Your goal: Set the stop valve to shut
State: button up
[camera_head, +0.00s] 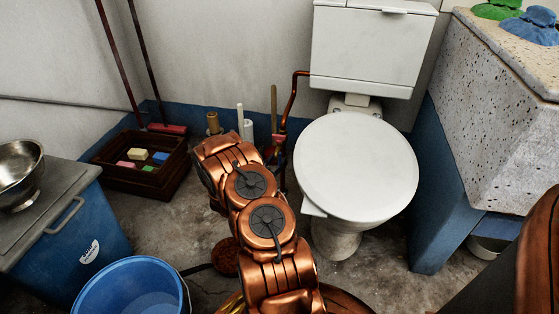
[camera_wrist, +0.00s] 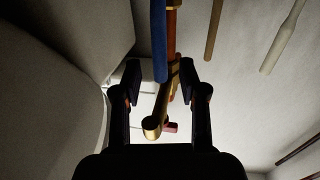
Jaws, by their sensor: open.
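The stop valve (camera_wrist: 153,126) shows in the wrist view as a brass body on a copper pipe (camera_wrist: 172,28). Its blue lever (camera_wrist: 159,40) lies alongside the pipe, roughly parallel to it. My gripper (camera_wrist: 161,80) is open, with one dark finger on each side of the valve and lever. I see no clear contact between the fingers and the lever. In the head view the copper pipe (camera_head: 291,97) drops from the toilet cistern (camera_head: 367,45), and my arm hides most of the valve and gripper.
The toilet (camera_head: 356,165) stands close on the right of my arm. Brush handles (camera_head: 241,118) stand behind it. A wooden crate (camera_head: 128,183), blue bucket (camera_head: 130,288) and blue cabinet (camera_head: 75,240) are at left. A stone trough (camera_head: 490,125) is at right.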

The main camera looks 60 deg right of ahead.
aim_at(280, 157)
jog(key=shift+w+d+b, duration=0.15)
jog(key=shift+d+b, duration=0.15)
jog(key=shift+d, duration=0.5)
jog(key=shift+w+d+b, duration=0.1)
jog(key=shift+d+b, duration=0.15)
jog(key=shift+d, duration=0.55)
jog(key=shift+c, duration=0.2)
grip_shut()
